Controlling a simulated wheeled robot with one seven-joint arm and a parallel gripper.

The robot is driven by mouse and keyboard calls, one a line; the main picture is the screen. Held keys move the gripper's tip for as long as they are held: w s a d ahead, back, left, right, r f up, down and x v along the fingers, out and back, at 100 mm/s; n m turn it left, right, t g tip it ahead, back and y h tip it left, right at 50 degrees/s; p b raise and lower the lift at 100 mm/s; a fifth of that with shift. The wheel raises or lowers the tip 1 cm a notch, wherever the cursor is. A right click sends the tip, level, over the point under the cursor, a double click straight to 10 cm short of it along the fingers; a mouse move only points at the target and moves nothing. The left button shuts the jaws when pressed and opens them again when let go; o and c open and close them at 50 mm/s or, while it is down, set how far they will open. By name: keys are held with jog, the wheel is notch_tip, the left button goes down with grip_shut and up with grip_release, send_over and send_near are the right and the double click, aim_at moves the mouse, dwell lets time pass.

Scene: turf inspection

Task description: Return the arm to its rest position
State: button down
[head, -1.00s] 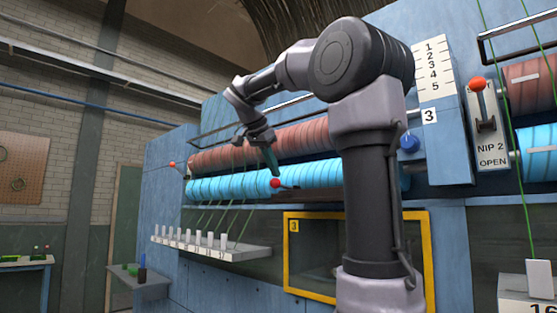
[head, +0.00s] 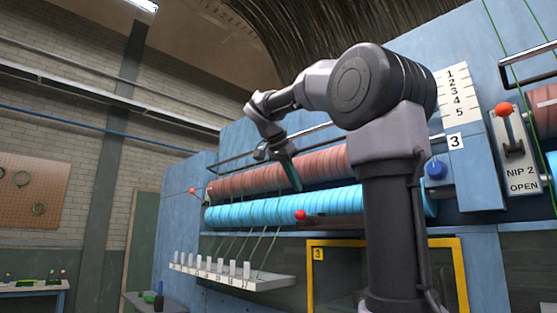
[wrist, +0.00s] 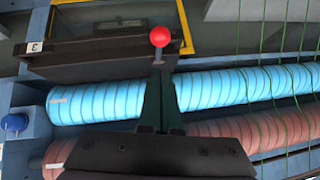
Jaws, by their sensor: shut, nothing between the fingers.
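My gripper (head: 292,178) hangs from my bent arm in front of the red roller (head: 236,184) and above the blue roller (head: 245,210) in the head view. In the wrist view my gripper (wrist: 160,80) shows as dark green fingers, closed together and empty. A red-knobbed lever (wrist: 159,37) appears just beyond the fingertips there. The same red knob (head: 300,215) shows just below the fingers in the head view. I cannot tell whether the fingertips touch it.
A metal rail (head: 272,144) runs above the red roller. Green yarns rise from a numbered shelf (head: 235,281) at the left. A yellow-framed opening (head: 463,285) lies below the rollers. A blue knob (head: 436,169) and the NIP 2 lever (head: 505,110) are at right.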

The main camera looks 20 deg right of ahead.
jog(key=v, duration=0.8)
jog(key=s+a+f+n+t+y, duration=0.1)
jog(key=s+a+f+n+y, duration=0.1)
jog(key=f, duration=0.9)
jog(key=s+a+f+n+y, duration=0.3)
jog(key=s+f+n+y, duration=0.1)
jog(key=f, duration=0.7)
jog(key=s+a+f+n+t+y, duration=0.1)
jog(key=s+a+f+n+y, duration=0.1)
jog(key=s+f, duration=0.4)
notch_tip(320, 180, down, 6)
jog(key=n+y, duration=0.1)
jog(key=n, duration=0.1)
jog(key=shift+s+a+r+n+t, duration=0.2)
jog(key=shift+n+t, duration=0.1)
jog(key=shift+n, duration=0.1)
